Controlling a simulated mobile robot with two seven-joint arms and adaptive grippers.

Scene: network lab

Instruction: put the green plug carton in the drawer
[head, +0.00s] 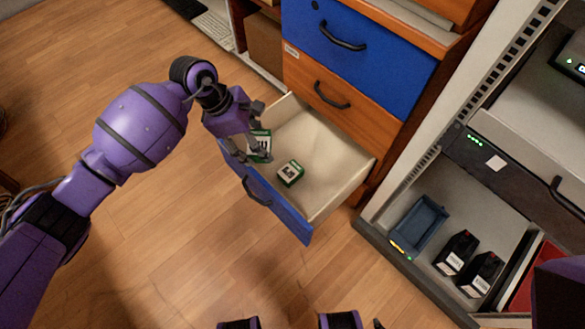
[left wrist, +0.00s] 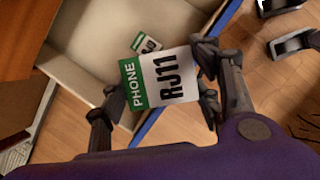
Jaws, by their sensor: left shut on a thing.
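The open drawer (head: 325,150) has a blue front and a pale inside. A small green and white carton (head: 291,173) lies on its floor; in the left wrist view it shows partly (left wrist: 146,43) behind the held carton. My left gripper (head: 258,150) is over the drawer's front left part, shut on a green and white carton (head: 261,145). In the left wrist view my left gripper (left wrist: 160,90) has its fingers on both sides of this carton (left wrist: 160,80), whose label reads "PHONE RJ11".
A blue drawer (head: 350,50) and an orange drawer (head: 345,95), both closed, are above the open one. To the right, a rack holds a blue-grey bin (head: 420,224) and two black boxes (head: 457,252). Wooden floor (head: 190,240) is free on the left.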

